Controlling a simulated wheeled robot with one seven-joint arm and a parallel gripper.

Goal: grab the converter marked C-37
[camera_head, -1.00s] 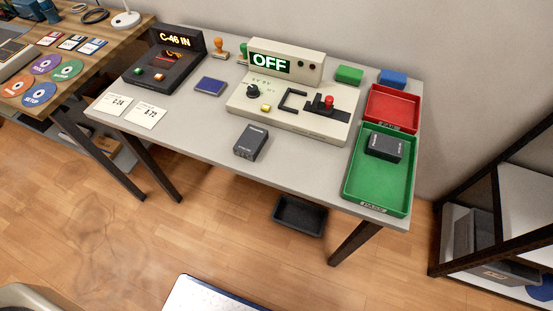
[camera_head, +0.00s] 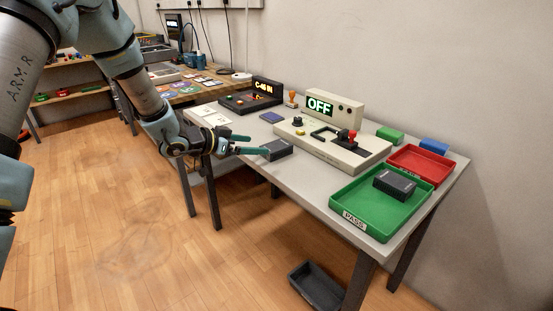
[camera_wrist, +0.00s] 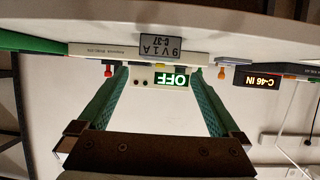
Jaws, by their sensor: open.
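The dark converter (camera_head: 279,150) lies on the grey table near its front edge. In the wrist view, which is upside down, its end label (camera_wrist: 160,44) reads 9V 1A C-37. My gripper (camera_head: 256,145) is open and empty at the table's front edge, its fingers pointing at the converter. In the wrist view the gripper (camera_wrist: 160,72) has one teal finger on each side, and the converter shows between and just beyond the tips. I cannot tell whether a finger touches it.
A second dark converter (camera_head: 395,184) lies in the green PASS tray (camera_head: 349,211). A red tray (camera_head: 434,164) is behind it. The test station (camera_head: 341,149) showing OFF stands behind the C-37 converter. A black device (camera_head: 249,100) reads C-46 IN. A dark bin (camera_head: 318,287) is on the floor.

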